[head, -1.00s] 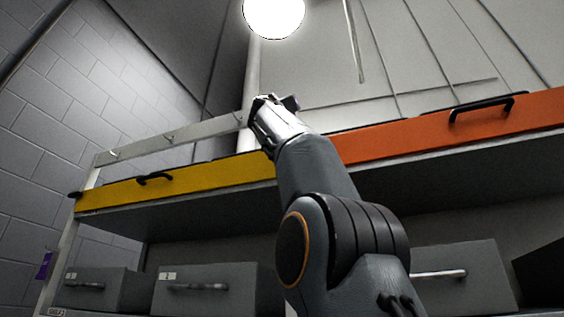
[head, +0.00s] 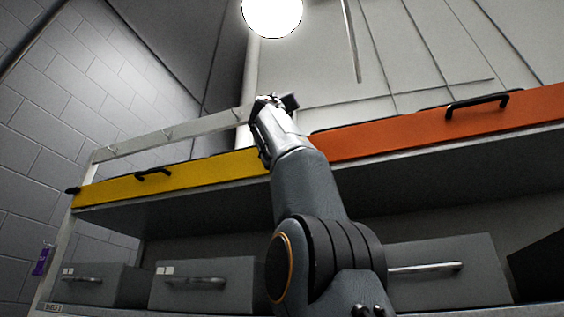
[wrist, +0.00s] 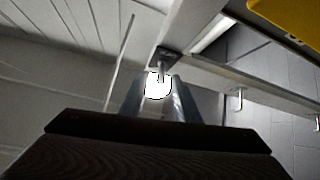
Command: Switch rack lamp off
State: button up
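The lit lamp is a glowing white globe (head: 272,12) at the top of the head view, cut by the frame edge. My gripper (head: 274,103) is raised in front of the pale rail (head: 180,133), below the globe. In the wrist view my gripper (wrist: 158,103) has its fingers apart with nothing visibly held. A small dark bracket with a pale peg (wrist: 163,66) hangs from the rail just ahead of the fingertips. I cannot tell whether it is the switch or whether I touch it.
A yellow bin (head: 190,177) and an orange bin (head: 430,126) with black handles sit on the rack's upper shelf. Grey drawers (head: 205,285) stand below. Another hook (wrist: 238,98) hangs along the rail. A brick wall (head: 75,110) is at left.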

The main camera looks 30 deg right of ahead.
jog(key=shift+f, duration=0.1)
jog(key=b+v, duration=0.7)
jog(key=b, duration=0.1)
jog(key=shift+a+f, duration=0.2)
jog(key=shift+f, duration=0.05)
jog(key=shift+s, duration=0.15)
dwell(0.8)
